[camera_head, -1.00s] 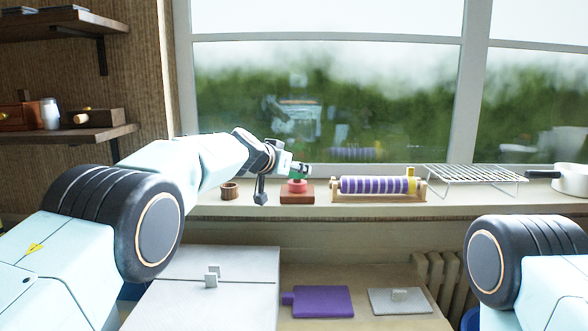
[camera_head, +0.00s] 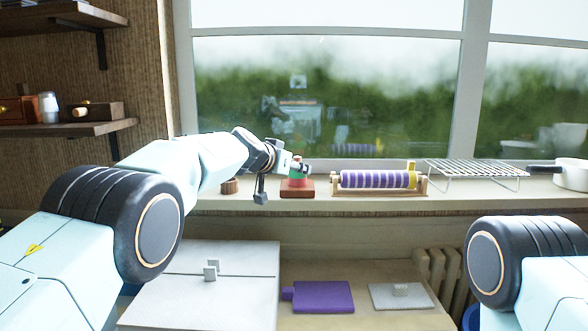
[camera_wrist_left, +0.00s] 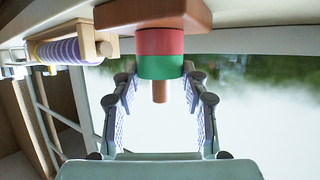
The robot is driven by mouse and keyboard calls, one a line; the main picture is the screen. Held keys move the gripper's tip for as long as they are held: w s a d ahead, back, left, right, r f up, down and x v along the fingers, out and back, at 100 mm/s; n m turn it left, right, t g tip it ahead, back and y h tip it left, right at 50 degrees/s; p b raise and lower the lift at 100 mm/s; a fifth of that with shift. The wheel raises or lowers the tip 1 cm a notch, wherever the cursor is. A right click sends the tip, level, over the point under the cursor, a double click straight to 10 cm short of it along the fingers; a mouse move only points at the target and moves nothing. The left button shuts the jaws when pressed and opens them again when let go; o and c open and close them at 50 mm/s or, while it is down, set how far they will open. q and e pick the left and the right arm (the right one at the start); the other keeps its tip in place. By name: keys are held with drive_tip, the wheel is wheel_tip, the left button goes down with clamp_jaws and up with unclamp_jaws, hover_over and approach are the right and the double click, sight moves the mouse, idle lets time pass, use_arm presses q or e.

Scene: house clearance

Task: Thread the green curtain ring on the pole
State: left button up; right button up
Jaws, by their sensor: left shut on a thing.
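The green curtain ring (camera_head: 298,175) is held in my left gripper (camera_head: 303,168), whose fingers close on it from both sides. In the left wrist view, which is upside down, the green ring (camera_wrist_left: 161,66) sits around the pole (camera_wrist_left: 160,91), whose bare wooden tip sticks out past it. The red ring (camera_wrist_left: 160,41) is on the same pole, between the green ring and the wooden base (camera_wrist_left: 112,18). The two rings appear to touch. The base (camera_head: 297,192) stands on the windowsill. My right gripper is outside both views.
A purple-and-white striped roller on a wooden stand (camera_head: 378,181) is right of the base, then a wire rack (camera_head: 478,170) and a white pan (camera_head: 570,175). A small wooden cup (camera_head: 229,186) is to the left. The window is close behind. A purple board (camera_head: 322,297) lies below.

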use_arm(q)
drive_tip(key=shift+f, duration=0.15)
drive_tip(key=o, duration=1.2)
drive_tip(key=shift+b+v, duration=1.05)
drive_tip(key=shift+b, duration=1.8)
drive_tip(key=shift+b+v, duration=1.45)
drive_tip(key=shift+b, duration=0.9)
